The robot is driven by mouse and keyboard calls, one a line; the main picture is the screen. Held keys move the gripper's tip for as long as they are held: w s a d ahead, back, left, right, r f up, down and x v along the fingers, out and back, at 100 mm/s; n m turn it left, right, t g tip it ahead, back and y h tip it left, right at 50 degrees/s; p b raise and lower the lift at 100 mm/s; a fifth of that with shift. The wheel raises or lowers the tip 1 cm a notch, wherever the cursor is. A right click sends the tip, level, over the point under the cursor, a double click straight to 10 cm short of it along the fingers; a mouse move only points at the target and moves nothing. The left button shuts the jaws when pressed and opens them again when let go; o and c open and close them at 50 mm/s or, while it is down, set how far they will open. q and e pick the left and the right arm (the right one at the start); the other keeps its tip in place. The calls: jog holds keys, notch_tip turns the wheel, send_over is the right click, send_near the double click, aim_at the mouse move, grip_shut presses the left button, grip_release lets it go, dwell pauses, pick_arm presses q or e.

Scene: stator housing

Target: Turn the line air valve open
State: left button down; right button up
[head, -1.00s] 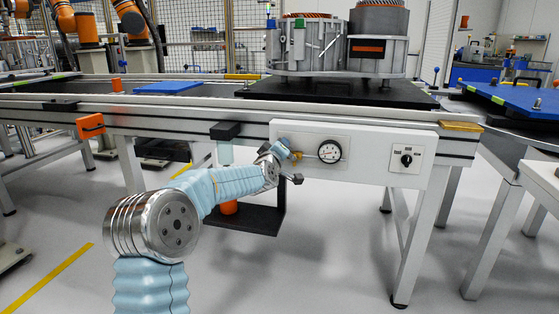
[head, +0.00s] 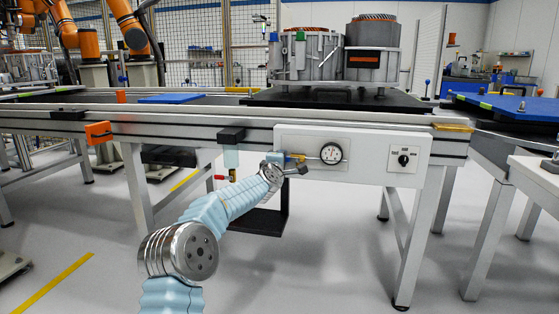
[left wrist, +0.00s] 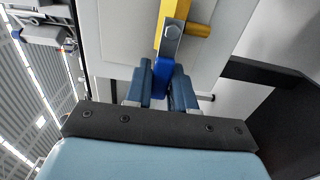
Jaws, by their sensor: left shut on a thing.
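The line air valve (head: 297,156) is a small brass fitting on the white panel, left of the round gauge. In the left wrist view its yellow brass body (left wrist: 198,29) stands above the fingers, with a bolted metal lever that ends in a blue handle (left wrist: 163,68). My left gripper (left wrist: 162,78) has its two blue fingers on either side of this handle and is shut on it. In the head view my left gripper (head: 282,159) is at the valve, small and partly hidden by its own wrist. My right gripper is not in view.
The white panel (head: 375,145) also carries the gauge (head: 331,153) and a rotary switch (head: 403,160). A black bracket (head: 258,221) hangs below it, and a small red handle (head: 222,178) is at left. Stator housings (head: 306,58) stand on the conveyor above. Floor in front is clear.

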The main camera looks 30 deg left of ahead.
pick_arm(q)
jog(key=shift+f, duration=0.1)
dwell(0.4)
jog(key=c, duration=1)
grip_release()
jog(key=shift+c, duration=0.2)
jog(key=b+v, duration=0.3)
jog(key=v, duration=1.1)
jog(key=shift+w, duration=0.15)
